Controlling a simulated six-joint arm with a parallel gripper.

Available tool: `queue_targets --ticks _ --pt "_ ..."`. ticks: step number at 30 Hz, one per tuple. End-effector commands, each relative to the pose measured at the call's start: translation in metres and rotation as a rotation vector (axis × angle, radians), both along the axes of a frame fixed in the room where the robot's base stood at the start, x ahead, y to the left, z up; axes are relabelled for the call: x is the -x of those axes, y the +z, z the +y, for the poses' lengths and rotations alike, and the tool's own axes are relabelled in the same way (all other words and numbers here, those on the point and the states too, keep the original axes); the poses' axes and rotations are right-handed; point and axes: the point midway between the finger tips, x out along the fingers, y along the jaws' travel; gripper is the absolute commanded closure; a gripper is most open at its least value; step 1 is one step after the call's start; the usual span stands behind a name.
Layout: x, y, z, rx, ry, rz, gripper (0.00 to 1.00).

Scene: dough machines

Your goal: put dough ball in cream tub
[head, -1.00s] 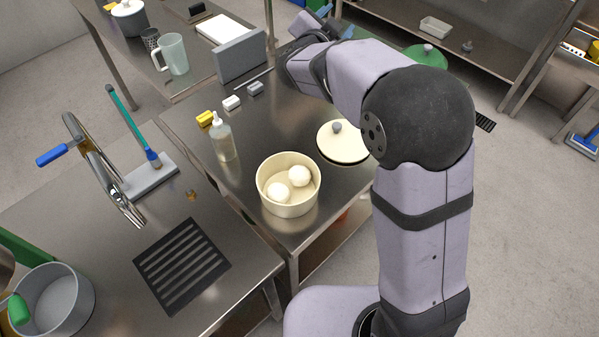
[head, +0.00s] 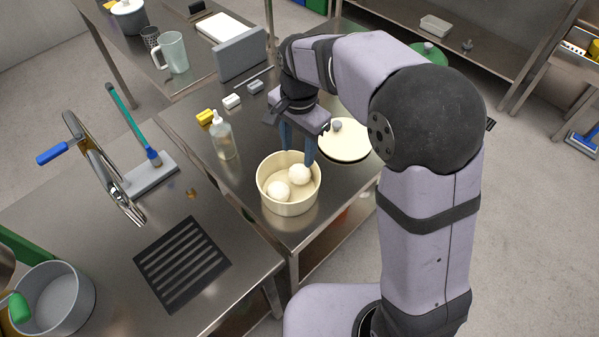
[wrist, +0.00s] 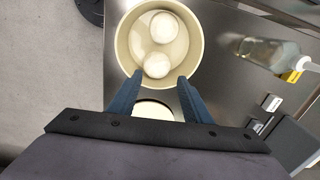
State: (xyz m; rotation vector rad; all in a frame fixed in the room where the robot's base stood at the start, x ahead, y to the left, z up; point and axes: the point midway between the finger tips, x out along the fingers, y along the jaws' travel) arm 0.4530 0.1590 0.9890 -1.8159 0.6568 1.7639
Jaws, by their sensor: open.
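The cream tub (head: 289,204) stands open on the steel table, and it also shows in the wrist view (wrist: 122,45). Two white dough balls lie inside it: one on the left (head: 279,190) and one on the right (head: 299,175). In the wrist view one ball (wrist: 156,66) is nearer the gripper and the other (wrist: 164,27) is farther off. My gripper (head: 298,158) is open with its blue fingers pointing down, at the far rim of the tub. Nothing shows between the fingers. I cannot tell whether the fingertips touch the rim.
A cream lid (head: 345,141) with a grey knob lies behind the tub to the right. A squeeze bottle (head: 222,138) stands to the left. Small yellow (head: 205,117), white (head: 232,101) and grey (head: 255,87) blocks lie farther back.

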Motion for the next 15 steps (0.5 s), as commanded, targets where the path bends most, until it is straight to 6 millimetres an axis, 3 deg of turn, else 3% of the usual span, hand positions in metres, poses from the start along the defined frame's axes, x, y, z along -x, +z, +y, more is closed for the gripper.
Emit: queue_targets --ticks 6,15 --pt "0.0070 -0.0001 -0.0021 0.006 -0.147 0.029 0.55" --pt "0.0068 -0.0100 -0.0019 0.005 -0.161 0.030 0.55"
